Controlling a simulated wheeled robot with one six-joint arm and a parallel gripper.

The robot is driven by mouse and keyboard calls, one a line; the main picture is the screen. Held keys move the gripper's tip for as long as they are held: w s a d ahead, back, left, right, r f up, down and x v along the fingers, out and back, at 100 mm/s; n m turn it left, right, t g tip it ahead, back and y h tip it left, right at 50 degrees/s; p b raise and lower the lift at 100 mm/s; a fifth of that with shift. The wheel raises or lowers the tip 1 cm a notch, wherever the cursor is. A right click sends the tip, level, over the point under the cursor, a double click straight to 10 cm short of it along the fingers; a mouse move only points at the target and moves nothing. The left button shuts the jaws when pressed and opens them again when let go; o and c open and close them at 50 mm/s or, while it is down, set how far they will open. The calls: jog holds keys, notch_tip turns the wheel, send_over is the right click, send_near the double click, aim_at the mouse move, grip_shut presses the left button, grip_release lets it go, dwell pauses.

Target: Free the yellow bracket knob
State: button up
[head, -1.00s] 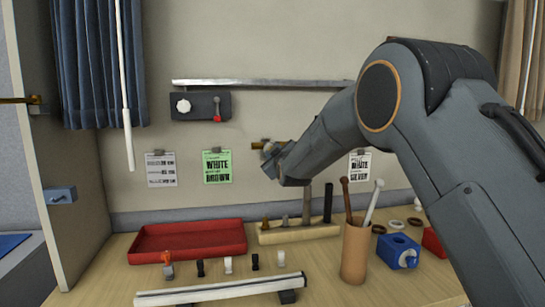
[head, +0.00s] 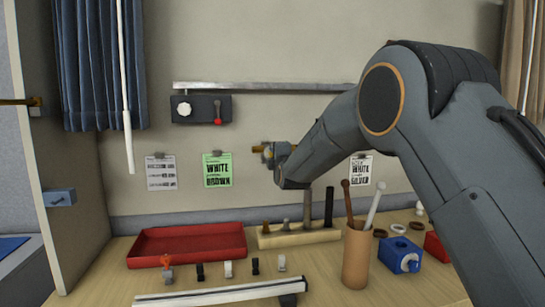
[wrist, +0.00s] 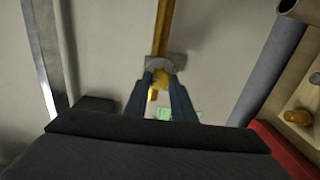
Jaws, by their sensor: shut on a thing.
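A metal rail (head: 260,86) runs along the wall above. Below, the table holds a red tray (head: 190,259), a wooden peg block (head: 300,236), a brown cup (head: 356,256) with sticks and a blue block (head: 399,254). Paper cards hang on the wall, one green (head: 217,170).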

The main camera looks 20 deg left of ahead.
jog(key=shift+s+a+f+n, duration=0.1)
jog(key=shift+f+n, duration=0.2)
jog(key=shift+n, duration=0.6)
jog(key=o, duration=1.1)
jog(key=shift+c, duration=0.2)
jog(key=shift+r, duration=0.15)
jog(key=shift+r, duration=0.1)
jog(key=b+v, duration=0.1)
jog(key=v, duration=0.7)
jog(key=shift+b, duration=0.4)
